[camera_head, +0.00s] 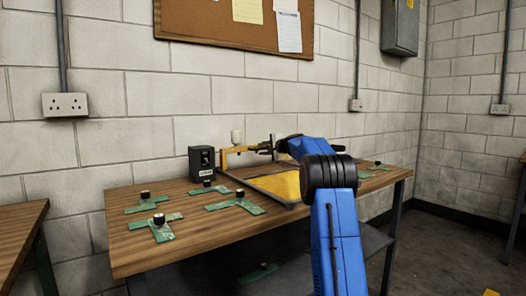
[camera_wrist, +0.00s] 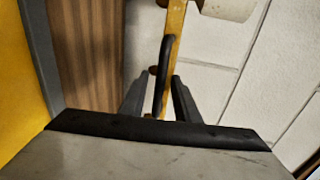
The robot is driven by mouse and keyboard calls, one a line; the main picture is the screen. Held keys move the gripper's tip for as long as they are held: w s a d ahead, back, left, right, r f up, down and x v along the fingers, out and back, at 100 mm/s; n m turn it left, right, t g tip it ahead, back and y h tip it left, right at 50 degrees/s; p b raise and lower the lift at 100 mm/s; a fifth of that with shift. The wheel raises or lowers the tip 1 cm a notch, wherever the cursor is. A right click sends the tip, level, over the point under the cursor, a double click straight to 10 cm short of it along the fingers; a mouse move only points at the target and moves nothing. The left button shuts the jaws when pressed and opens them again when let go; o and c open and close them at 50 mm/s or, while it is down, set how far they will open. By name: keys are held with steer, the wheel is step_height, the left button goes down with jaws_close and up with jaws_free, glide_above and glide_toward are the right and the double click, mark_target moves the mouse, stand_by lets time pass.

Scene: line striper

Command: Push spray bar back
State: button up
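The line striper stands on the wooden table with a yellow frame and a yellow bed (camera_head: 278,186). Its yellow spray bar (camera_head: 240,149) crosses the back of the machine, and the bar also shows in the wrist view (camera_wrist: 178,20). A black handle (camera_wrist: 164,75) is fixed along the bar. My gripper (camera_wrist: 160,78) has its two dark fingers apart, one on each side of the handle. A gap shows on the left of the handle; contact on the right side cannot be told. In the head view my blue arm reaches over the machine's right side and hides part of it.
A black box (camera_head: 202,163) is left of the machine. Several green plates with black knobs (camera_head: 160,228) lie on the table (camera_head: 125,258). The block wall (camera_head: 170,95) is close behind.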

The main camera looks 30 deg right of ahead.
steer(key=v, duration=1.7)
steer(key=shift+d, duration=0.15)
steer(key=shift+s, duration=0.1)
